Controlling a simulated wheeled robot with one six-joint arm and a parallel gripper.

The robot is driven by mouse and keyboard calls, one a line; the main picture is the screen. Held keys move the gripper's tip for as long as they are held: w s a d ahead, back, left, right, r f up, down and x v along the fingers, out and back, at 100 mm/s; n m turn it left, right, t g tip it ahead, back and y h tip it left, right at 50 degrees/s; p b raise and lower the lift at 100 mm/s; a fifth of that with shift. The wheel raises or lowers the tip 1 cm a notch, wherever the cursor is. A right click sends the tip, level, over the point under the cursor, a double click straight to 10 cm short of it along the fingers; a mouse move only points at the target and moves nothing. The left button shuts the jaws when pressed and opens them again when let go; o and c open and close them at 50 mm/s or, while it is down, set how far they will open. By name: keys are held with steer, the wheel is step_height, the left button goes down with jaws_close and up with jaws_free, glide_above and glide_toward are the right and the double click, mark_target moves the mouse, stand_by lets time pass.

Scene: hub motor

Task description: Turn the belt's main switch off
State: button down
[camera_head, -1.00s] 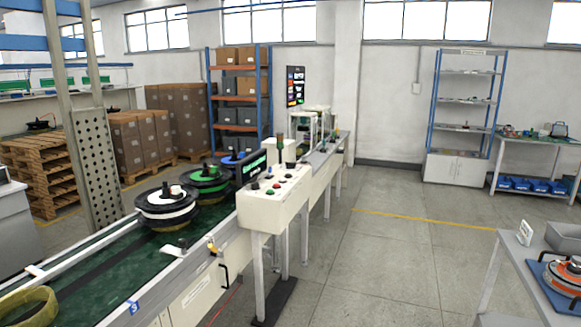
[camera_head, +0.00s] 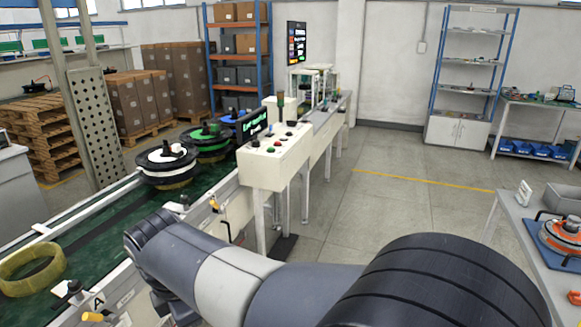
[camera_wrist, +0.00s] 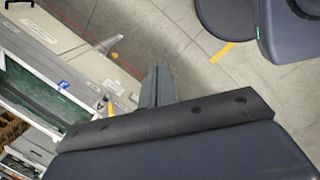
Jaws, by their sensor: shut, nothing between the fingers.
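The conveyor belt (camera_head: 95,228) runs along the left, its green surface carrying several reels. A yellow-handled lever (camera_head: 215,204) sits on its near side rail, left of the white control box (camera_head: 272,160). A second yellow handle (camera_head: 92,316) by a label "A" shows at the bottom left. I cannot tell which is the main switch. In the wrist view, my gripper (camera_wrist: 157,88) is shut and empty, its fingers over the floor beside the belt's side. A small yellow part (camera_wrist: 110,107) shows on the belt side, left of the fingers and apart from them.
A yellow ring (camera_head: 34,270) lies on the belt. A grey table (camera_head: 535,255) with an orange reel is at right. The floor between is clear.

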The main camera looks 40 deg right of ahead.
steer(key=w+a+r+n, duration=0.2)
steer(key=w+n, duration=0.5)
steer(key=n, duration=0.1)
steer(key=shift+w+a+r+h, duration=0.15)
steer(key=shift+a+r+h, duration=0.25)
